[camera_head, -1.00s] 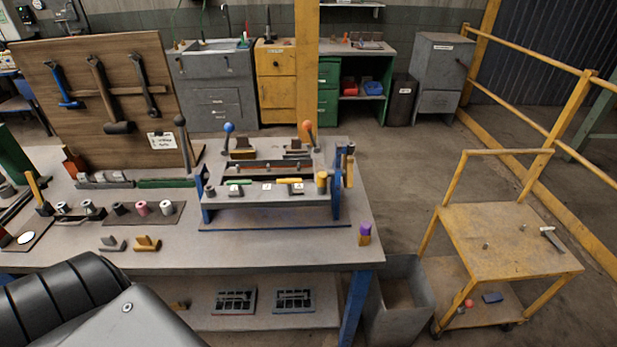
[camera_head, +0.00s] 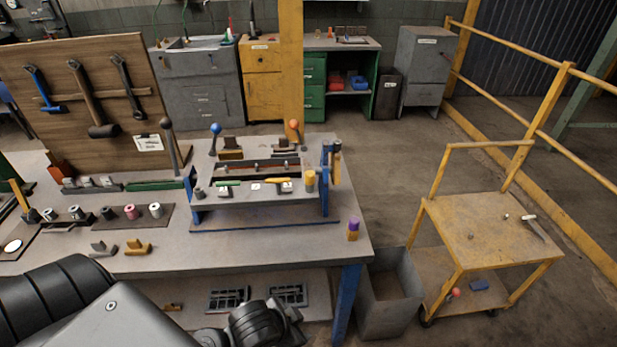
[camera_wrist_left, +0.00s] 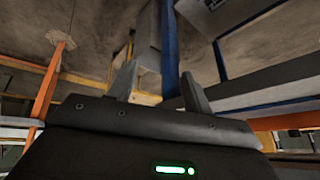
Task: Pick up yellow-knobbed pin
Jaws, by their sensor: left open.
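A small yellow-topped part (camera_head: 278,181) lies on the front of the grey and blue fixture (camera_head: 262,209) on the workbench. It may be the yellow-knobbed pin, but it is too small to tell. A taller yellow cylinder (camera_head: 310,181) stands to its right. My left gripper (camera_head: 296,312) is at the bottom of the head view, in front of the bench edge and well apart from the fixture. In the left wrist view its two fingers (camera_wrist_left: 160,86) are spread with nothing between them. My right gripper is not in view.
The bench front edge (camera_head: 200,266) and its blue leg (camera_head: 346,305) are near my left gripper. A purple-topped part (camera_head: 353,228) stands at the bench's right corner. A grey bin (camera_head: 390,300) and yellow cart (camera_head: 490,230) stand to the right. Open floor lies behind the cart.

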